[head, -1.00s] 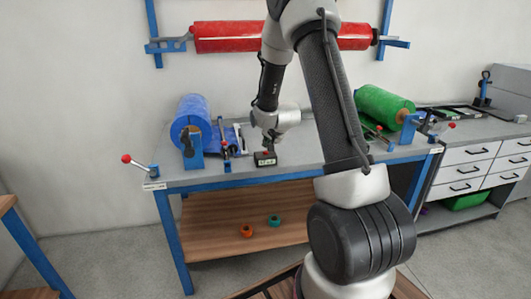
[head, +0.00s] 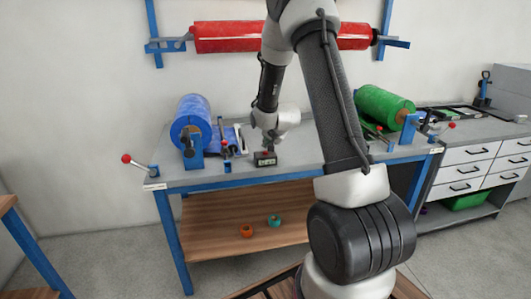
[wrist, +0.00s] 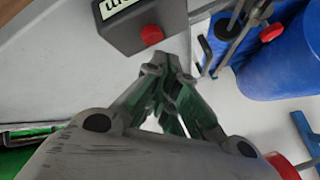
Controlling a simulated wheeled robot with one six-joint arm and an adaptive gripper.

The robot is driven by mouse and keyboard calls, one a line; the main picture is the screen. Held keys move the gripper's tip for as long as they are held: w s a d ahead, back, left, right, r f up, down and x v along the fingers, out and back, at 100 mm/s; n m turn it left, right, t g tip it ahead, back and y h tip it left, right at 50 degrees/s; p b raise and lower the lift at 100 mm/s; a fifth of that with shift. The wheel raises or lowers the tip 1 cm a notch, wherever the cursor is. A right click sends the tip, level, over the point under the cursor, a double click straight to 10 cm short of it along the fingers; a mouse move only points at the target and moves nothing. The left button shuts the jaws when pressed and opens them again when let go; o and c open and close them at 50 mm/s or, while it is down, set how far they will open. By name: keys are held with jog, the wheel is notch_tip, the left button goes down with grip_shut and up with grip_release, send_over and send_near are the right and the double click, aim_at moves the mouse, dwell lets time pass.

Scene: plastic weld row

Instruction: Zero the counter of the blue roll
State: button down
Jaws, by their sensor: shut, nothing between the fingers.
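The counter (head: 265,161) is a small dark box with a pale display, on the bench to the right of the blue roll (head: 190,118). In the wrist view the counter (wrist: 165,17) is at the top, with a red button (wrist: 152,34) on it. My gripper (wrist: 157,62) is shut and empty, its tips just beside the red button; I cannot tell whether they touch it. In the head view my gripper (head: 270,143) is right above the counter and hides its button. The blue roll also shows in the wrist view (wrist: 280,60).
A red-knobbed lever (head: 127,159) stands at the bench's left end. A green roll (head: 383,104) sits to the right, and a red roll (head: 225,37) hangs on the wall. An orange ring (head: 246,231) and a teal ring (head: 274,220) lie on the lower shelf.

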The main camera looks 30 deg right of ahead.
jog(key=shift+f, duration=0.1)
dwell(0.4)
jog(key=shift+f, duration=0.3)
jog(key=shift+f, duration=0.5)
dwell(0.6)
jog(key=shift+r, duration=0.9)
jog(key=shift+r, duration=0.15)
jog(key=shift+r, duration=2.4)
